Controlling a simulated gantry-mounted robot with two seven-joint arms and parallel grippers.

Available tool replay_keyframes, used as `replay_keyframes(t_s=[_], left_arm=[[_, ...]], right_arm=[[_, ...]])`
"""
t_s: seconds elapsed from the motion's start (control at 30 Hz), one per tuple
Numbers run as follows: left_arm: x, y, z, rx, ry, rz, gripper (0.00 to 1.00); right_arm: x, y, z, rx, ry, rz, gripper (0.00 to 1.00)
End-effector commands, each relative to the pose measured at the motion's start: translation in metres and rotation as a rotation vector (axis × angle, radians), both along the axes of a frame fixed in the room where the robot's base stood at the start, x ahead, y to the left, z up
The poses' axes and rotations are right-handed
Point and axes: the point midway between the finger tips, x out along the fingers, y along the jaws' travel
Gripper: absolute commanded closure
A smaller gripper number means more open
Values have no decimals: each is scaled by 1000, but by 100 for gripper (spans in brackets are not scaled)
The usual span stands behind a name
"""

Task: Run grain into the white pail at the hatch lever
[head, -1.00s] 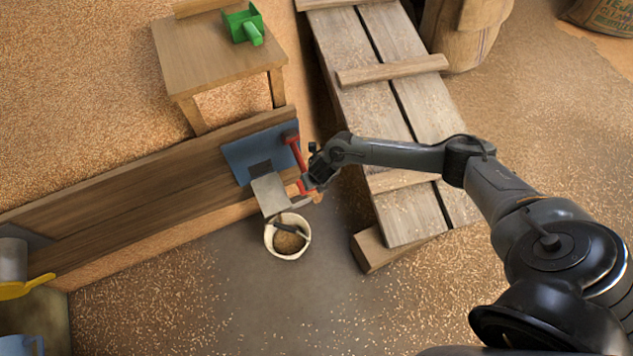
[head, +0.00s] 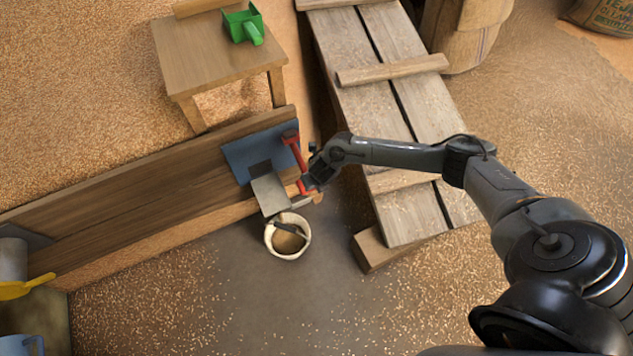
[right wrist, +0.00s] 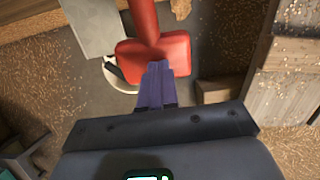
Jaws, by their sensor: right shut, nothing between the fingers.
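The white pail (head: 269,240) stands on the floor under the grey metal spout (head: 270,194), with tan grain inside and a dark handle across its mouth. The red hatch lever (head: 295,150) is on the blue plate (head: 237,163) in the wooden wall. My right gripper (head: 306,186) is at the lever's lower end. In the right wrist view its purple fingers (right wrist: 157,68) are shut with nothing between them, and their tips overlap the lever's red block (right wrist: 140,60); I cannot tell whether they touch. The pail (right wrist: 118,84) is partly hidden behind that block. My left gripper is not in view.
A wooden stool (head: 205,62) with a green scoop (head: 245,24) stands behind the plank wall (head: 130,200). A slatted wooden ramp (head: 385,110) lies to the right. A yellow-handled thing (head: 25,287) is at far left. Floor in front of the pail is clear apart from scattered grain.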

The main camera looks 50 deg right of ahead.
Motion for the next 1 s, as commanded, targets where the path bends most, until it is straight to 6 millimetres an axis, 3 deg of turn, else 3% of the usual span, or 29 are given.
replay_keyframes(t_s=[0.03, 0.43, 0.67, 1.0], left_arm=[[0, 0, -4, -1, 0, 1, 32], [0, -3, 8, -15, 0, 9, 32], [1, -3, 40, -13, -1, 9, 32], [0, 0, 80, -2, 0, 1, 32]], right_arm=[[-11, -3, -16, -6, 25, -5, 100], [-12, -3, -5, -6, 23, -3, 100], [-17, -1, 28, -4, 14, 1, 100], [-37, 8, 92, -3, 5, 4, 100]])
